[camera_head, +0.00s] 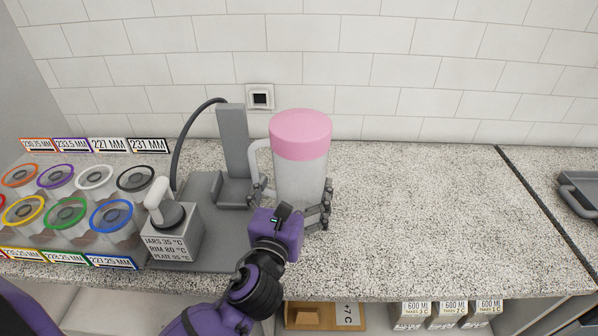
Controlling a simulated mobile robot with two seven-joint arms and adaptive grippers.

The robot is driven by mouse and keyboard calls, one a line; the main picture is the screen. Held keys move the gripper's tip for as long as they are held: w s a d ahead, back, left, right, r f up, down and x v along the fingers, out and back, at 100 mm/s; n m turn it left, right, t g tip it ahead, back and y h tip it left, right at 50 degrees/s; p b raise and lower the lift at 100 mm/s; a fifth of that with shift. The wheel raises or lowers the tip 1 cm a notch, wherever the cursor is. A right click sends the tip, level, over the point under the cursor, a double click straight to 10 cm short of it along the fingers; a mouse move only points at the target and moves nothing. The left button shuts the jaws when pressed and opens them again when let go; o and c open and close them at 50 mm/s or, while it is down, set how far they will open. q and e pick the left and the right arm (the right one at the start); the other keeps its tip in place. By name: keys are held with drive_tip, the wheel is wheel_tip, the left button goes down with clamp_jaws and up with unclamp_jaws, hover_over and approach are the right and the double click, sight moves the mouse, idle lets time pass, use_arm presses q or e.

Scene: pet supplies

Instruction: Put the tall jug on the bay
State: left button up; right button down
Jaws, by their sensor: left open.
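The tall jug (300,168) has a pale translucent body, a pink lid and a white handle on its left side. It stands upright near the middle of the counter. My left gripper (291,190) is open, with one finger on each side of the jug's lower body. The gripper hides the jug's base, and I cannot tell whether the fingers touch it. Left of the jug is a grey station with an upright column (234,140) and a flat base plate (208,255); I cannot tell which part is the bay. My right gripper is not in view.
A labelled block (173,246) with a white-handled tool (160,200) stands on the station's left. Several jars with coloured rims (112,215) fill the far left, between label strips. The speckled counter (430,220) is clear on the right, up to a grey tray (580,192).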

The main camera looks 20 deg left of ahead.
use_arm(q)
drive_tip(key=w, duration=0.4)
drive_tip(key=shift+w+a, duration=0.1)
drive_tip(key=shift+w, duration=0.1)
drive_tip(key=c, duration=1)
drive_tip(key=shift+c, duration=1.4)
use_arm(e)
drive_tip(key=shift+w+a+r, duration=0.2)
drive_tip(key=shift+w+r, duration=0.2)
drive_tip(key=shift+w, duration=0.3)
use_arm(q)
drive_tip(key=shift+r, duration=0.1)
